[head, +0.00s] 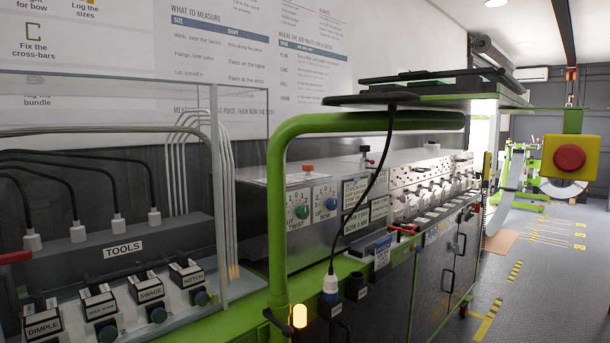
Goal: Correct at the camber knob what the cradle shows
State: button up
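No knob that I can read as camber shows. A grey machine panel (262,212) at the middle carries a green knob (302,211) on a plate that reads twist and a blue knob (332,204) on a plate whose label seems to read bow. An orange-topped knob (308,169) and a dark knob with a red part (365,150) stand on top of the machine. White printed labels (355,206) sit right of the blue knob; most of their text is too small to read. I cannot pick out the cradle. My gripper is not in view.
A green tube frame (278,215) stands before the machine. At left, a clear-walled tool box (135,245) holds labelled dies. An amber lamp (299,316) is lit at the lower middle. A red stop button (570,157) hangs at right.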

aim_at(307, 168)
jog(key=i, duration=1)
jog(key=k+l, duration=0.1)
jog(key=l, duration=0.3)
jog(key=k+l, duration=0.1)
jog(key=l, duration=0.3)
jog(key=k+l, duration=0.1)
jog(key=l, duration=0.25)
jog(key=k+l, duration=0.1)
jog(key=l, duration=0.3)
